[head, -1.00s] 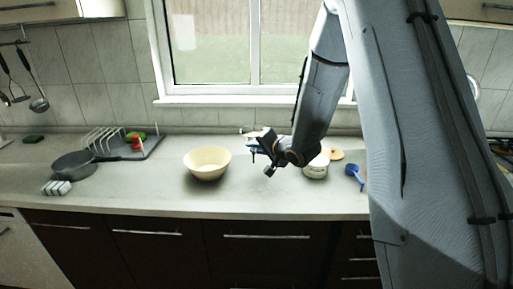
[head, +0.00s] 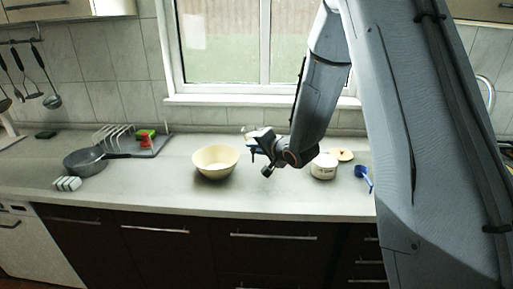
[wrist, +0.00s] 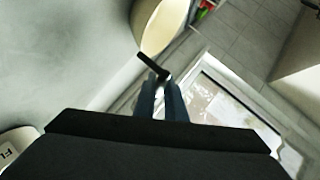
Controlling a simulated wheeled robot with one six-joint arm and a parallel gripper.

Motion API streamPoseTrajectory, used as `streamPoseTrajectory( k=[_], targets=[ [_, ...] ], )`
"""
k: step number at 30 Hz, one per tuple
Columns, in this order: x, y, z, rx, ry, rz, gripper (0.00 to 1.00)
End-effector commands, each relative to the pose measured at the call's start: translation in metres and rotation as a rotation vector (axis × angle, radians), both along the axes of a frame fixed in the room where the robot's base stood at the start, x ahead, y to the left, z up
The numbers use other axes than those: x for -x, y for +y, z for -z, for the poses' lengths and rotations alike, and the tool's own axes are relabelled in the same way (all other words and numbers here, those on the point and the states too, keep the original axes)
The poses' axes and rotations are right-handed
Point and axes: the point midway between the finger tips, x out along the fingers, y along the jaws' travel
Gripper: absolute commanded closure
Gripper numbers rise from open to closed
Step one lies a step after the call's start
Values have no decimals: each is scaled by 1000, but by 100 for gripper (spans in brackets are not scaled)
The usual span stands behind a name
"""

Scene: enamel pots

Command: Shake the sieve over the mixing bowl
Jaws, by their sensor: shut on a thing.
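The cream mixing bowl (head: 215,163) stands upright on the counter left of my gripper (head: 262,148). The bowl also shows, cut off, at the top of the wrist view (wrist: 160,28). In the wrist view my gripper (wrist: 162,95) is shut on a short dark handle (wrist: 150,64), which looks like the sieve's. The sieve's mesh is not clear; a small pale rim behind my gripper in the head view may be part of it. My gripper is above the counter, to the right of the bowl and apart from it.
A white tub (head: 323,168), a round yellowish item (head: 342,155) and a blue scoop (head: 362,174) stand to the right. A grey pan (head: 85,160), a pale block (head: 67,183) and a rack (head: 118,136) are left. The counter's front is clear.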

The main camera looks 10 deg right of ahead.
Motion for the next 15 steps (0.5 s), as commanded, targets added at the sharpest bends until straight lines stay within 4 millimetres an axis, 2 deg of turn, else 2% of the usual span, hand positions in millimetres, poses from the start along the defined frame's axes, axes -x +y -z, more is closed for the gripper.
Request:
streamPoseTrajectory(
  k=[15],
  targets=[
    [-2,16,-1,0,-1,-1,100]
  ],
)
